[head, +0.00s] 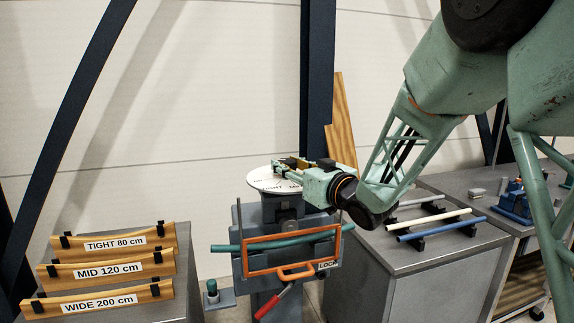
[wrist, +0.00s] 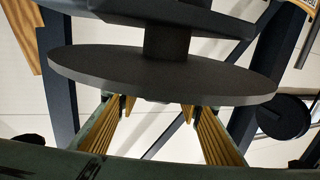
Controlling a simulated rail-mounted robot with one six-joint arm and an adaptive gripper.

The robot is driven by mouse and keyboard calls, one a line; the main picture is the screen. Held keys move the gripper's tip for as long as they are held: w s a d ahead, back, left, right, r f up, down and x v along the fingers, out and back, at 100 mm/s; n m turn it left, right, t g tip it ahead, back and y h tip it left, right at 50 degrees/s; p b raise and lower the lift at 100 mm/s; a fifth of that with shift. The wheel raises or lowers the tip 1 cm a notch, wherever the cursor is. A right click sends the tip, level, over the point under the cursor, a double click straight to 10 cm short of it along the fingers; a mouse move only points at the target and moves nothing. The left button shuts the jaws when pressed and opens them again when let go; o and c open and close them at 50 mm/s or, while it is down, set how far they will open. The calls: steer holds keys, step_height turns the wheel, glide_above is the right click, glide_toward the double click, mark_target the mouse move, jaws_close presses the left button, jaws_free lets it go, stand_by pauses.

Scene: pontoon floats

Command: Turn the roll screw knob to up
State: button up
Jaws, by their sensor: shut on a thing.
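The bending machine (head: 290,222) stands in the middle of the head view with a round white dial (head: 262,183) on top. My gripper (head: 288,165) reaches in from the right, low over the dial, with its yellow-padded fingers shut at the dial's middle. The roll screw knob is hidden between and behind my fingers, so its pointing direction cannot be read. In the wrist view the dial's dark underside and rim (wrist: 160,77) cover the fingertips of my gripper (wrist: 157,104). The dial's lettering is mostly covered or too small to read.
An orange hinged frame (head: 290,268) with a LOCK label and a green tube (head: 228,248) are on the machine's front. A red-handled lever (head: 274,300) hangs below. Wooden templates (head: 115,268) stand left. A bench with tubes (head: 434,224) stands right, beneath my arm.

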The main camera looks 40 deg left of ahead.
steer(key=shift+w+r+n+g, duration=0.15)
steer(key=shift+n+g, duration=0.25)
steer(key=shift+g, duration=0.2)
steer(key=n+g+p, duration=0.2)
steer(key=g+p, duration=0.2)
steer(key=shift+n+y, duration=0.4)
steer(key=shift+n+g+p, duration=0.6)
steer(key=shift+g+p, duration=0.25)
steer(key=shift+g, duration=0.25)
steer(key=shift+n+g+p, duration=0.55)
steer(key=shift+n+g, duration=0.05)
steer(key=shift+g, duration=0.4)
steer(key=o, duration=0.8)
steer(key=shift+o, duration=0.2)
steer(key=shift+r+v, duration=0.2)
steer(key=shift+v, duration=5.7)
